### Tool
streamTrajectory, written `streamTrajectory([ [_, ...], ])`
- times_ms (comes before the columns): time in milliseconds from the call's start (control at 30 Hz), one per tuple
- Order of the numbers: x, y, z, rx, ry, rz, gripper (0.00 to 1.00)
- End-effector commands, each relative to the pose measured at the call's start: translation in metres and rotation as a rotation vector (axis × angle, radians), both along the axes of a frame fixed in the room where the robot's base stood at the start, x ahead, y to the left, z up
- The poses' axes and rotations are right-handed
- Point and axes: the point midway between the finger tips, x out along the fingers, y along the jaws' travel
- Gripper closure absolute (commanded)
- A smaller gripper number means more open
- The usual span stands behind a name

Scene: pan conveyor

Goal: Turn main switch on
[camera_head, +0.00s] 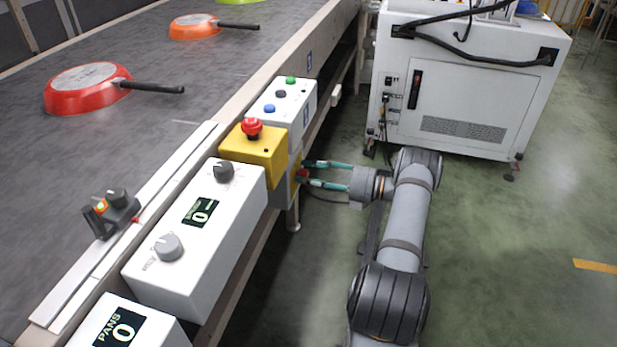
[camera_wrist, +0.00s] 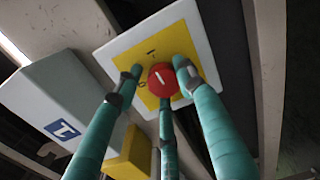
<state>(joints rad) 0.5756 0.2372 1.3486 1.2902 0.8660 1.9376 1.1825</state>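The main switch is a red round knob (camera_wrist: 162,80) with a white line mark, on a yellow plate (camera_wrist: 205,85) with a white border. The mark runs roughly up and down in the wrist view, tilted slightly. In the head view the knob (camera_head: 302,175) is partly hidden at the side of the yellow box. My gripper (camera_head: 306,173) faces this side, and its teal fingers reach to the plate. In the wrist view the fingertips of my gripper (camera_wrist: 158,78) stand around the knob, with a gap on the left. Contact on the right cannot be told.
A yellow emergency-stop box with a red button (camera_head: 252,127) and a white button box (camera_head: 288,105) sit above. A white control box (camera_head: 200,225) stands nearer. Pans, including a red one (camera_head: 88,90), lie on the conveyor (camera_head: 130,150). A white cabinet (camera_head: 460,90) stands behind; green floor is clear at right.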

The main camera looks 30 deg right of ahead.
Motion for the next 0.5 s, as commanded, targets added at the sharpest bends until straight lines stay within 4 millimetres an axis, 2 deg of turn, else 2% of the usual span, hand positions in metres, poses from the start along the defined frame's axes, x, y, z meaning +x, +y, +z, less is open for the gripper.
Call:
streamTrajectory([
  [233,-0.0012,0.0005,-0.0018,-0.001,0.003,0.002,0.47],
  [500,-0.0021,0.0007,-0.0026,-0.001,0.005,0.004,0.47],
])
